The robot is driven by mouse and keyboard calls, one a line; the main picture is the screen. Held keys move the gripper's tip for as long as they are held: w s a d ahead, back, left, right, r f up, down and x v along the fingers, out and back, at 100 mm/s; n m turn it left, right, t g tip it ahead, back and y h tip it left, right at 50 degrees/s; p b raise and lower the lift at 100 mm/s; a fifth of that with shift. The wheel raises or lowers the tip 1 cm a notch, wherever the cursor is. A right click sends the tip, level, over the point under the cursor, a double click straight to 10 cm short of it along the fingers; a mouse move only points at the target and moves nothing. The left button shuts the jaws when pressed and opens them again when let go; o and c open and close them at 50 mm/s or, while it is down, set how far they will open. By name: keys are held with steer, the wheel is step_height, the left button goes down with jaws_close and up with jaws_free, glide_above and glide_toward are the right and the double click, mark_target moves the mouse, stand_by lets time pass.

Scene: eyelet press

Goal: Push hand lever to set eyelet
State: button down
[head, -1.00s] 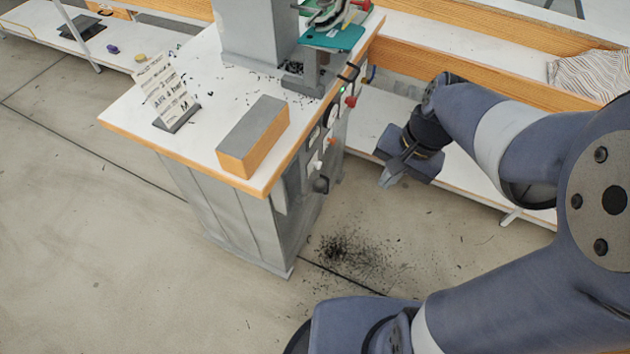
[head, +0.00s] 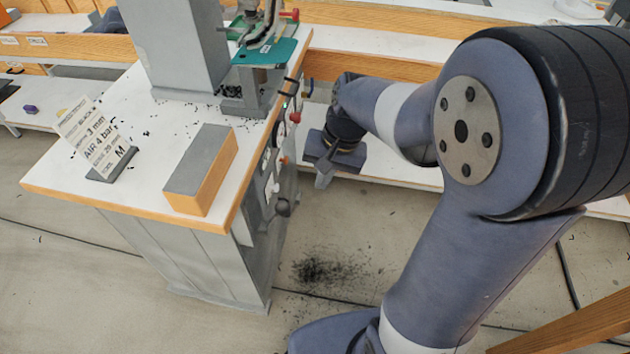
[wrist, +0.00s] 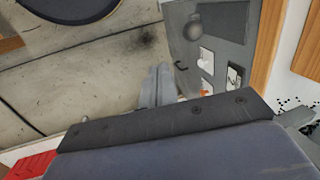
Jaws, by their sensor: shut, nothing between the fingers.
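The eyelet press (head: 258,62) stands at the back of the white worktable (head: 75,165), cut off by the top edge of the head view. A red-tipped part (head: 291,14) shows beside its head; I cannot tell which part is the hand lever. The table's grey side panel carries several controls, including a dark ball knob (head: 283,207) near the front and a red knob (head: 296,117) further back. My gripper (head: 320,182) is shut and empty, right of this panel and apart from it.
A grey-and-orange block (head: 195,177) and a printed card stand (head: 98,142) sit on the worktable. A long white bench (head: 400,172) with wooden edges runs behind my arm. Dark scraps (head: 318,270) lie on the floor beside the cabinet.

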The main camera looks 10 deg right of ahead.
steer(key=a+f, duration=0.5)
steer(key=f, duration=0.4)
steer(key=shift+w+a+b, duration=0.3)
steer(key=shift+w+b, duration=0.15)
steer(key=shift+r, duration=0.1)
